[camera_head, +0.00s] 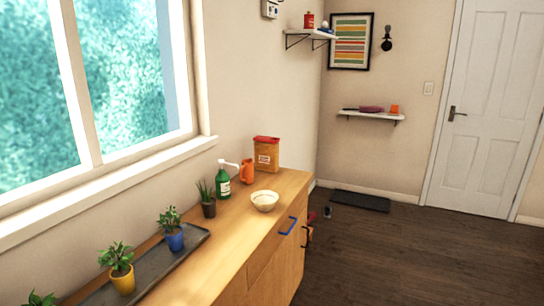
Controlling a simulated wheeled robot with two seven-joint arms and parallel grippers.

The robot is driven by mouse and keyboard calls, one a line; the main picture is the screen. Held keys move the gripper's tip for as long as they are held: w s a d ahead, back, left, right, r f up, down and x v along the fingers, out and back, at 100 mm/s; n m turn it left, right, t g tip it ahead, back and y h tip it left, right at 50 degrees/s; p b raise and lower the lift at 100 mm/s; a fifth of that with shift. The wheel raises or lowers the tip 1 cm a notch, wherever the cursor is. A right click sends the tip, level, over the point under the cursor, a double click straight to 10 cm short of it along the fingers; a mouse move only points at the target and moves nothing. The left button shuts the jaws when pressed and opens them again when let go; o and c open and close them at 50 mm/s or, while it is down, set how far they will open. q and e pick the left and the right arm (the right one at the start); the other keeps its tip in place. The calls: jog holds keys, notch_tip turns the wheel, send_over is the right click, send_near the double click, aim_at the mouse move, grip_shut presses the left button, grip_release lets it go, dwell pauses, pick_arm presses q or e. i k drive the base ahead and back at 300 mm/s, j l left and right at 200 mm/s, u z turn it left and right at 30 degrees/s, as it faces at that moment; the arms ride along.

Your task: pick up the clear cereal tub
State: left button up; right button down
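The clear cereal tub (266,155) stands upright at the far end of the wooden counter, against the wall. It has a red lid and orange-brown contents showing through its side, with a small label on the front. Neither of my grippers shows in the head view, so nothing is seen touching the tub.
An orange container (247,172), a green pump bottle (223,181) and a cream bowl (264,201) stand near the tub on the counter (232,227). Potted plants and a dark tray (194,240) lie closer. The dark floor (400,260) at right is mostly open.

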aim_at(266, 148)
jog(key=z, duration=0.65)
jog(key=i, duration=4.1)
jog(key=i+l+u, duration=0.1)
jog(key=u, duration=0.4)
jog(key=i+l+u, duration=0.25)
jog(key=u, duration=0.2)
jog(key=i+l+u, duration=0.2)
jog(key=u, duration=0.3)
